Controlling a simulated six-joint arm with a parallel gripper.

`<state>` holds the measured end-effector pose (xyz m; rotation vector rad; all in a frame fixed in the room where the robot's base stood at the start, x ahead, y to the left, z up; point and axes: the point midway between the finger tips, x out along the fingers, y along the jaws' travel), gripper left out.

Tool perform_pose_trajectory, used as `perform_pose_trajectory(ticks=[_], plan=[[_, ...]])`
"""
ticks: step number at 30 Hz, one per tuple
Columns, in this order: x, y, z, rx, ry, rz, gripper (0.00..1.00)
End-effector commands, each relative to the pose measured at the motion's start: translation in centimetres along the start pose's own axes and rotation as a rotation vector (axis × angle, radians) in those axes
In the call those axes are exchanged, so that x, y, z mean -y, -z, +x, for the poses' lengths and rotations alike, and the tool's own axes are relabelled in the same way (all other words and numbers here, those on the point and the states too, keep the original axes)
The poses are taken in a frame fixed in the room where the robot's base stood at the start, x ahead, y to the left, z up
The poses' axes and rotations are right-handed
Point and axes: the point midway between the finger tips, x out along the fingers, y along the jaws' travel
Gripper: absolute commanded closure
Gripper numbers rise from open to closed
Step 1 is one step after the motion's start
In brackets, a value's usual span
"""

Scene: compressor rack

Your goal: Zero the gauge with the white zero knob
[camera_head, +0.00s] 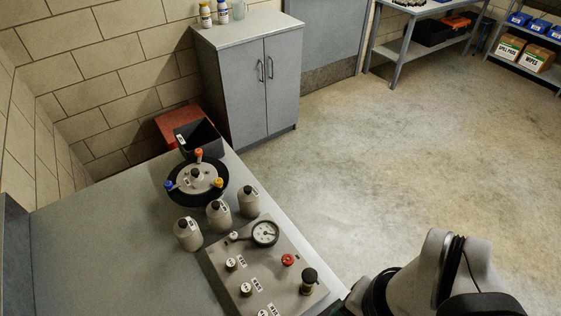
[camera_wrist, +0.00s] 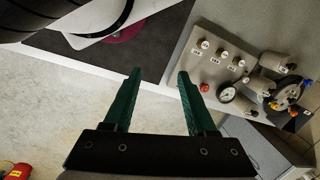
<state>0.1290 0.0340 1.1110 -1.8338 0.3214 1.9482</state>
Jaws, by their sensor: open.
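A grey panel (camera_head: 262,280) with a round white-faced gauge (camera_head: 265,233) sits on the bench. A small pale round part (camera_head: 234,236) sits left of the gauge; I cannot tell which is the white zero knob, as labels are too small to read. The wrist view also shows the panel (camera_wrist: 213,65), the gauge (camera_wrist: 227,94) and pale knobs (camera_wrist: 222,52). My gripper (camera_wrist: 158,74) is open and empty, with green fingers apart, touching nothing; the panel lies to its right.
A red button (camera_head: 288,259) and a black knob (camera_head: 309,280) rise from the panel's right side. Grey canisters (camera_head: 218,214) and a round fixture with coloured knobs (camera_head: 197,179) stand behind, then a black bin (camera_head: 199,140). The bench's left side is bare.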

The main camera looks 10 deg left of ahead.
Motion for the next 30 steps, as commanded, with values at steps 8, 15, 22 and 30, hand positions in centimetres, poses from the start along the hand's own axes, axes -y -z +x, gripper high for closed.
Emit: perform_pose_trajectory(ticks=[8,15,22,30], plan=[[6.3,5.0,-2.2,0.001,-0.050,-0.040,0.60],[25.8,9.4,2.6,-0.054,-0.129,-0.100,0.60],[32.4,7.8,7.3,-0.085,-0.138,-0.112,0.60],[31.4,8.5,13.9,-0.083,-0.141,-0.110,0.60]])
